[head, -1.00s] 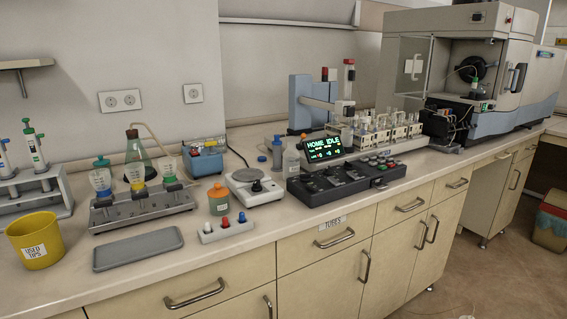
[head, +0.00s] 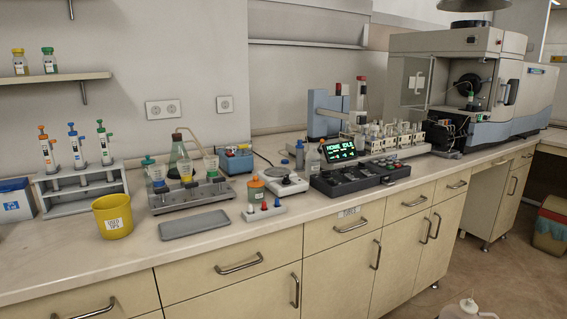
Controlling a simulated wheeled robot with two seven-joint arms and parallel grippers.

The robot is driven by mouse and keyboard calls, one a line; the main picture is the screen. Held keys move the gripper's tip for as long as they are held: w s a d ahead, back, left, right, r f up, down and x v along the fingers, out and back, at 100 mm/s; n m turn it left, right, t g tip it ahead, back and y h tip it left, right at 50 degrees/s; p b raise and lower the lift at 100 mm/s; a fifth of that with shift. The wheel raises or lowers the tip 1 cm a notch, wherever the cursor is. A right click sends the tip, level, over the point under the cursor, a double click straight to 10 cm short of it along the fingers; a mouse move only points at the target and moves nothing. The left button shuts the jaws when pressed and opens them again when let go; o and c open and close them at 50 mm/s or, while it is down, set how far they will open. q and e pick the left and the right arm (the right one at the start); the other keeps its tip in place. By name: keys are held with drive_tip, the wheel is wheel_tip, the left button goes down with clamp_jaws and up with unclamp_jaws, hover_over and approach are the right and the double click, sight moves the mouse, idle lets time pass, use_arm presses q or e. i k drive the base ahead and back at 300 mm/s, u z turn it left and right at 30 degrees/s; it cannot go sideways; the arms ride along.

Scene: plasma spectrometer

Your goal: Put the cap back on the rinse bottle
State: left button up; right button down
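No label reading rinse bottle is legible, so I cannot tell for sure which bottle it is. A pale bottle (head: 313,160) stands on the bench just left of the control panel, with a slim blue-grey bottle (head: 299,155) beside it. A bottle with an orange top (head: 256,191) stands in front of the round-plate balance (head: 286,184). A white block (head: 252,216) in front of it carries small coloured pieces, red and blue among them. I cannot tell whether any of these is a loose cap. Neither of my grippers is in view.
A yellow tips bin (head: 113,222), a grey tray (head: 196,224), a pipette stand (head: 82,190) and a flask rack (head: 190,198) occupy the left bench. A keypad console (head: 358,177) stands right of the balance. A whitish jug (head: 467,311) shows low right.

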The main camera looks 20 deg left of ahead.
sight(313, 158)
drive_tip(key=u, duration=0.1)
drive_tip(key=i, duration=1.05)
drive_tip(key=z, duration=0.1)
